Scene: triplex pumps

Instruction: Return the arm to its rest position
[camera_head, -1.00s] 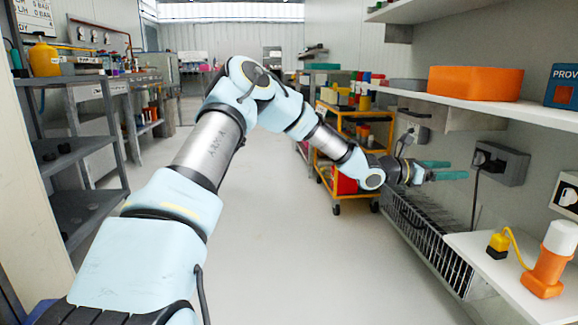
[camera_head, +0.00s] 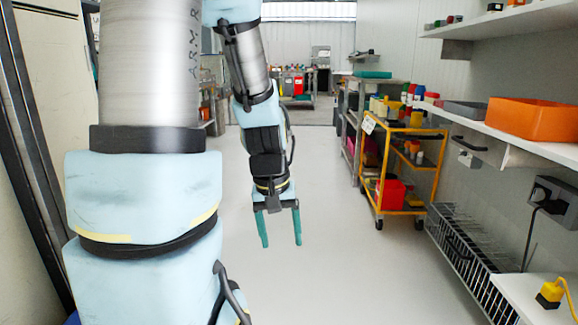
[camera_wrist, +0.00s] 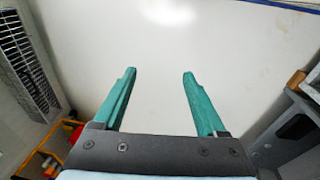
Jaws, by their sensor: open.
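My gripper (camera_head: 281,243) hangs from my folded arm in the middle of the head view, its two green fingers pointing down over the pale floor. The fingers are apart with nothing between them. In the wrist view my gripper (camera_wrist: 158,76) also shows open and empty, with bare floor beyond the fingertips. My upper arm stands upright at the left of the head view, and its top is cut off by the frame.
A yellow trolley (camera_head: 440,134) with a red bin (camera_head: 391,194) stands to the right of my gripper. A wall shelf (camera_head: 545,145) holds an orange box (camera_head: 533,119). A wire rack (camera_head: 468,250) lines the right wall. The floor (camera_head: 340,270) around my gripper is clear.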

